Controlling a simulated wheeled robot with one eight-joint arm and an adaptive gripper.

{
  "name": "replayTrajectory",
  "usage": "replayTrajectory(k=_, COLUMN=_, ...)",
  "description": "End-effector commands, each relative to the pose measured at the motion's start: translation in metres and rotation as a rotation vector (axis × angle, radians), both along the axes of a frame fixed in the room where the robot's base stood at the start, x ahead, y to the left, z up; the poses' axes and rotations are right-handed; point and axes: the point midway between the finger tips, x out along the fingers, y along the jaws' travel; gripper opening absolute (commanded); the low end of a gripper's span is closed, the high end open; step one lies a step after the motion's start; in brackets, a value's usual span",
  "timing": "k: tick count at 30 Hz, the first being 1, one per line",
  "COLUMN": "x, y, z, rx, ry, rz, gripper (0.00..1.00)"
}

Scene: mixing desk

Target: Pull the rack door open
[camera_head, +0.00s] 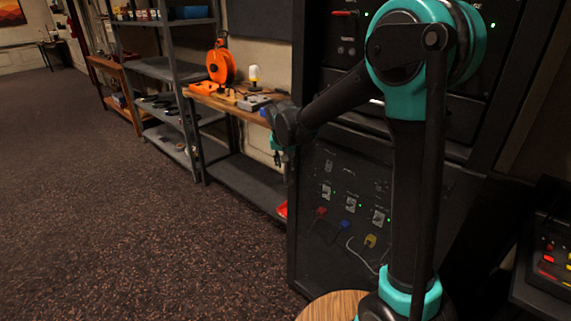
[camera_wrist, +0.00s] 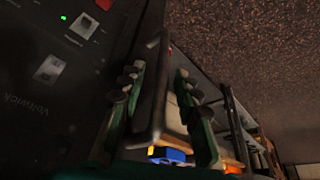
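The black equipment rack (camera_head: 335,215) stands in the middle of the head view, with switches and coloured plugs behind its dark front. My gripper (camera_head: 277,157) is at the left edge of the rack front, small and dark in that view. In the wrist view my gripper (camera_wrist: 158,77) has its two green fingers spread apart. A thin dark bar handle (camera_wrist: 159,92) runs between the fingers, with clear space on the right side. I cannot tell whether the left finger touches the handle. The rack front (camera_wrist: 50,110) fills the left of the wrist view. I see no open gap at the door.
A wooden bench (camera_head: 225,105) with an orange cable reel (camera_head: 221,65) stands left of the rack. Metal shelves (camera_head: 170,70) are beyond it. The carpet (camera_head: 130,220) in front is clear. A round wooden top (camera_head: 330,307) is at the bottom, and a mixing desk (camera_head: 548,265) is at the right.

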Motion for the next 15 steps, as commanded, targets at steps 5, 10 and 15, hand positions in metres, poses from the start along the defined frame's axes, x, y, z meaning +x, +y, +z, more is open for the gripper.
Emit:
replayTrajectory(k=5, x=0.0, y=0.0, z=0.0002, rx=0.0, ry=0.0, rz=0.0, gripper=0.28)
replayTrajectory(k=10, x=0.0, y=0.0001, z=0.0003, rx=0.0, ry=0.0, rz=0.0, gripper=0.06)
replayTrajectory(k=15, x=0.0, y=0.0001, z=0.0004, rx=0.0, ry=0.0, rz=0.0, gripper=0.0)
